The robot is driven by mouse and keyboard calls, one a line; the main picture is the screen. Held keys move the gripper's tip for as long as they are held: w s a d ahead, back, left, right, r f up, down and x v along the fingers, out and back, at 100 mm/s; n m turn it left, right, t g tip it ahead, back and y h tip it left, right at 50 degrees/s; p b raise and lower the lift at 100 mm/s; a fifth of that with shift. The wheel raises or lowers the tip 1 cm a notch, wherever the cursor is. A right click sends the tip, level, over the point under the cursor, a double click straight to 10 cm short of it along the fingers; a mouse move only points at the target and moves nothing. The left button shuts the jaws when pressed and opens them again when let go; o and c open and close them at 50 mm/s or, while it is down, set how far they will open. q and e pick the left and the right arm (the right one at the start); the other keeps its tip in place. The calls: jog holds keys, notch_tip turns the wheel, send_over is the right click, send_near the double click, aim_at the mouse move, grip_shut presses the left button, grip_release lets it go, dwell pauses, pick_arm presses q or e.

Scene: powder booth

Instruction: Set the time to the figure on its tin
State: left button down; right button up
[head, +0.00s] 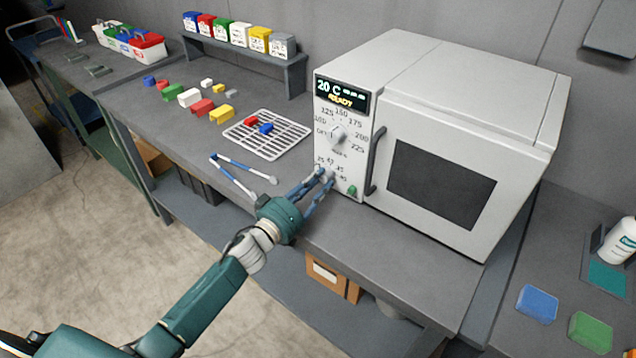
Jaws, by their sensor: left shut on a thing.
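The white oven (470,85) stands on the bench, its door shut. Its display (341,96) reads 20 C with dashes, and READY below. The upper dial (337,135) has temperature figures around it, about 100 to 225. Below it is the smaller timer knob (329,175), mostly hidden by my fingers, with small figures around it. My left gripper (322,180) is shut on this knob. Its pointer's setting cannot be read. Several tins, such as the red tin (206,26) and yellow tin (259,40), stand on a shelf; their label figures are too small to read.
A wire rack (290,146) left of the oven holds a red and a blue piece. Tongs (235,163) lie near the bench edge. Several coloured blocks (190,97) lie behind. A green button (352,191) and the door handle (376,160) are close to my gripper.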

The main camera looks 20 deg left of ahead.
pick_arm(q)
jog(key=m, duration=0.4)
jog(key=shift+f+b, duration=0.15)
jog(key=shift+b, duration=0.15)
jog(key=m+b, duration=0.1)
jog(key=m, duration=0.3)
jog(key=shift+m, duration=0.4)
jog(key=m+b, duration=0.1)
jog(key=m, duration=0.3)
jog(key=shift+f+m, duration=0.1)
jog(key=shift+m, duration=0.2)
jog(key=m+b, duration=0.1)
jog(key=m, duration=0.3)
jog(key=shift+a+m+h, duration=0.1)
jog(key=shift+m+h, duration=0.2)
jog(key=m+b, duration=0.1)
jog(key=m, duration=0.3)
jog(key=shift+m, duration=0.4)
jog(key=m+b, duration=0.1)
jog(key=m, duration=0.3)
jog(key=shift+m+h, duration=0.3)
jog(key=shift+m, duration=0.1)
jog(key=m+b, duration=0.1)
jog(key=m, duration=0.3)
jog(key=shift+m+g, duration=0.3)
jog(key=shift+m, duration=1.8)
jog(key=shift+r, duration=0.2)
